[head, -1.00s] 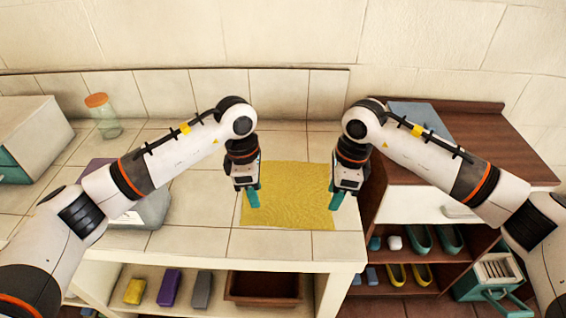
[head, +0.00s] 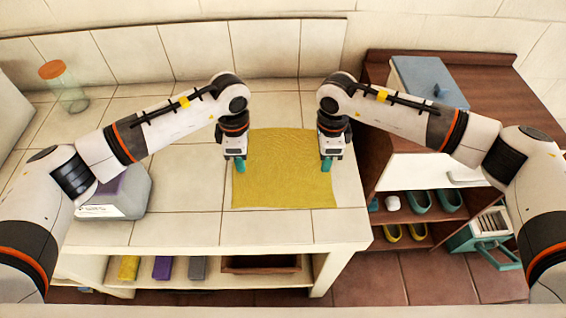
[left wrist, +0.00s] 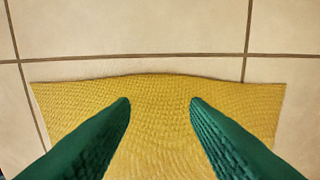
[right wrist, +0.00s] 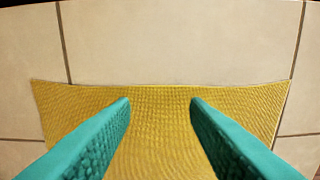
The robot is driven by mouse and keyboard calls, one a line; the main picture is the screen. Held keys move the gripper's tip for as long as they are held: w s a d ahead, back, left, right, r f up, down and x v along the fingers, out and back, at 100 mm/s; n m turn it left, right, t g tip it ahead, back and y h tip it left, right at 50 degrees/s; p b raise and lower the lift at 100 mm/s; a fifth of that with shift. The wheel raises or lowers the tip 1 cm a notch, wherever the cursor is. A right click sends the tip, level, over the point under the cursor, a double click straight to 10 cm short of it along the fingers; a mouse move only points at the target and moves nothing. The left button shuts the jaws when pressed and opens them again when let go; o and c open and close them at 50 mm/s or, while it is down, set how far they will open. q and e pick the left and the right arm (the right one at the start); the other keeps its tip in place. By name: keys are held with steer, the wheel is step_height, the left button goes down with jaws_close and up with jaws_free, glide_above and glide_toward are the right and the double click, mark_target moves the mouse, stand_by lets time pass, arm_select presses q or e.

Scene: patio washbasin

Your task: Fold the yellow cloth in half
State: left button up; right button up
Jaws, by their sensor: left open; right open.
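The yellow cloth (head: 285,180) lies flat and spread out on the tiled counter. My left gripper (head: 240,165) is at its left side and my right gripper (head: 326,165) is at its right side, both pointing down. In the left wrist view the open green fingers (left wrist: 160,102) straddle the cloth (left wrist: 160,130), with its edge just beyond the tips. In the right wrist view the open fingers (right wrist: 160,102) are likewise over the cloth (right wrist: 160,135), near its opposite edge. Nothing is between either pair of fingers except the cloth surface below; contact with it cannot be told.
A glass jar with an orange lid (head: 65,88) stands at the back left. A wooden cabinet (head: 500,85) with a blue-grey box (head: 428,82) is on the right. Shelves below hold sponges and shoes. Counter front is clear.

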arm_select(q)
steer(key=shift+f, duration=0.4)
arm_select(e)
steer(key=shift+f, duration=0.4)
arm_select(q)
steer(key=shift+f, duration=0.15)
arm_select(e)
steer(key=shift+f, duration=0.15)
arm_select(q)
jaws_close()
arm_select(e)
jaws_close()
